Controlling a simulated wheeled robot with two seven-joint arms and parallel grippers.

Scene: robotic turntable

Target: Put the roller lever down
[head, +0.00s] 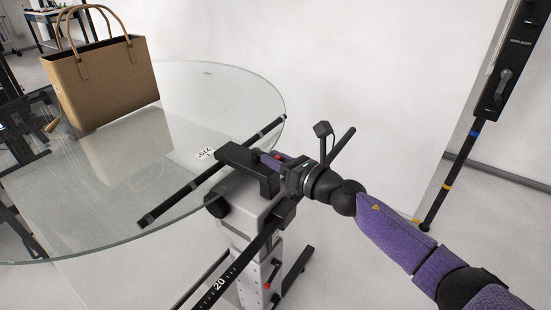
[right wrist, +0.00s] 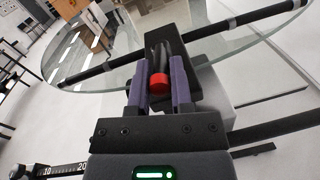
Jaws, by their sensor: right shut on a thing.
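The roller lever (right wrist: 158,82) shows in the right wrist view as a short dark bar with a red end, between my purple fingers. My right gripper (right wrist: 159,92) is shut on it. In the head view my right gripper (head: 275,161) is at the black bracket (head: 241,162) on top of the grey stand, by the turntable's edge. Only a bit of the lever's red shows there; the rest is hidden by the bracket and my fingers. I cannot tell the lever's exact angle. My left gripper is not in view.
The round glass turntable (head: 215,82) carries a brown handbag (head: 105,82) at the back left. A long black roller bar (head: 205,178) lies along its near edge. A black rail with a scale (head: 222,283) runs beside the grey stand (head: 243,226). A tall black post (head: 460,172) stands at the right.

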